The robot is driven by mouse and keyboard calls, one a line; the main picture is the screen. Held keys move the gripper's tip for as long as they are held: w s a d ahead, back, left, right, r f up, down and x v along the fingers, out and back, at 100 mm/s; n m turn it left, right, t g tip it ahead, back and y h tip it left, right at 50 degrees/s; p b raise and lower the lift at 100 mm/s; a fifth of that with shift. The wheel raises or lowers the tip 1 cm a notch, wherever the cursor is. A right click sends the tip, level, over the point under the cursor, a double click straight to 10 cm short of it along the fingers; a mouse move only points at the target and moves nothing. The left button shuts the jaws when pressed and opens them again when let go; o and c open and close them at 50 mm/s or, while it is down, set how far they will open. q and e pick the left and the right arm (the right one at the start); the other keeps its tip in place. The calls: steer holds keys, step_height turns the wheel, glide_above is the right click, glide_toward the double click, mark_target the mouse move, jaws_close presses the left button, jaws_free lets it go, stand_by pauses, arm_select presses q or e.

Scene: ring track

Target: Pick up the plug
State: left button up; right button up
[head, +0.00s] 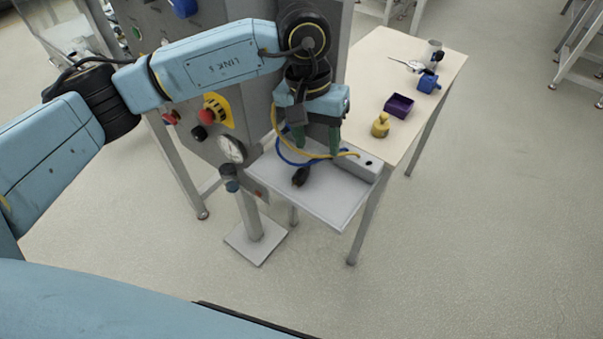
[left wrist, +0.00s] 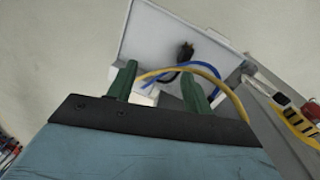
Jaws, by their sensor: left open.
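The black plug (head: 300,177) lies on the light grey shelf (head: 335,204), joined to a blue cable. It also shows in the left wrist view (left wrist: 186,50), ahead of the fingers. My left gripper (head: 318,152) is open above the shelf, with its green fingers pointing down and the plug apart from them. In the left wrist view the left gripper (left wrist: 158,80) has a wide gap between its fingers. Yellow and blue cables (left wrist: 205,68) pass near the fingertips. My right gripper is not in view.
A grey panel with a gauge (head: 231,149) and a red button on a yellow plate (head: 217,108) stands left of the shelf. A wooden table (head: 385,55) at the right holds a yellow weight (head: 381,125), a purple box (head: 399,106) and a blue object (head: 428,82). Open floor lies to the right.

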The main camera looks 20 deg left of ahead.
arm_select(q)
steer(key=w+a+y, duration=0.1)
steer(key=a+y, duration=0.1)
steer(key=a, duration=0.1)
glide_above(301, 172)
steer(key=shift+m, duration=0.3)
steer(key=f, duration=0.6)
steer(key=shift+s+d+f, duration=0.1)
steer(key=shift+s+f, duration=0.15)
steer(key=shift+w+f, duration=0.15)
steer(key=shift+f, duration=1.4)
steer(key=shift+w+f, duration=0.1)
steer(key=shift+f, duration=1.45)
steer(key=c, duration=1.1)
steer(key=shift+r, duration=0.15)
step_height(301, 172, up, 18)
steer(key=shift+f, duration=0.1)
